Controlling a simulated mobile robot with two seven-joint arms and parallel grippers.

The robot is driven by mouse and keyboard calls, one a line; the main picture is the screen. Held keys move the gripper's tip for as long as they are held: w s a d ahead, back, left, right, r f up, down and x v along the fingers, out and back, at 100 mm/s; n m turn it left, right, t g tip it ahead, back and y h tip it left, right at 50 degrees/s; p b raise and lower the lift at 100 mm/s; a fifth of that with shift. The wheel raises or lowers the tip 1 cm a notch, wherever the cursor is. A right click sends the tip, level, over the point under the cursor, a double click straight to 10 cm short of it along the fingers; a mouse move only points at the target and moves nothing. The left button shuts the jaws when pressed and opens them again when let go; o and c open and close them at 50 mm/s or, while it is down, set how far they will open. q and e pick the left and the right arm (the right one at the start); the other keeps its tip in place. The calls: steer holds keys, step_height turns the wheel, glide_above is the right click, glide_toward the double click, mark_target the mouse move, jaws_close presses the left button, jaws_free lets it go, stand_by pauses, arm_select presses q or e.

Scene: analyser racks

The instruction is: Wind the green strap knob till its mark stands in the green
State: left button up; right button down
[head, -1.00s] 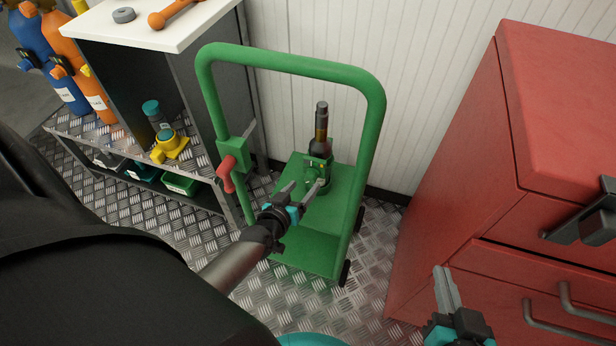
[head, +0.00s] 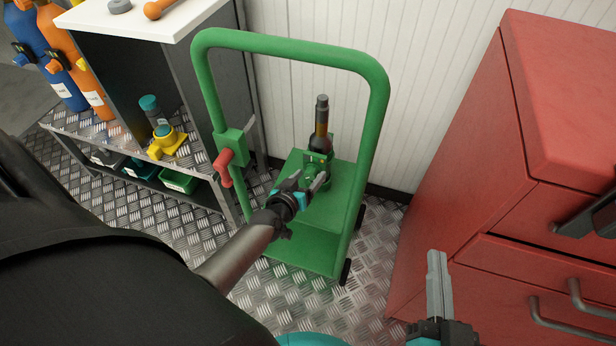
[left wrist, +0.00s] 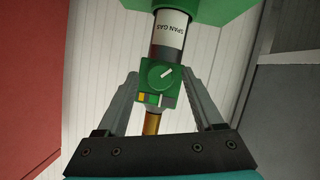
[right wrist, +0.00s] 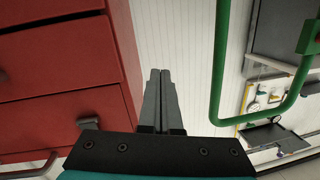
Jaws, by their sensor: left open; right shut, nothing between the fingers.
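The round green strap knob (left wrist: 162,73) shows in the left wrist view, with a pale line on its face slanting to the upper right. Below it on the green housing is a small window with a yellow-orange part, a green part and a pale upright mark (left wrist: 160,99), which appears right of the yellow-orange. The strap holds a dark bottle (head: 320,125) labelled "SPAN GAS" on the green cart (head: 330,210). My left gripper (head: 308,178) is open, its fingers on either side of the knob; contact cannot be told. My right gripper (head: 437,254) is shut and empty, apart from the cart.
A red cabinet (head: 450,150) with handled drawers stands at the right. The cart's green hoop handle (head: 290,45) rises around my left gripper's area, with a red lever (head: 223,167) at its left. A shelf with a white top (head: 140,25) stands at the left.

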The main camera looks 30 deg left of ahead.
arm_select(q)
jaws_close()
stand_by(0.5)
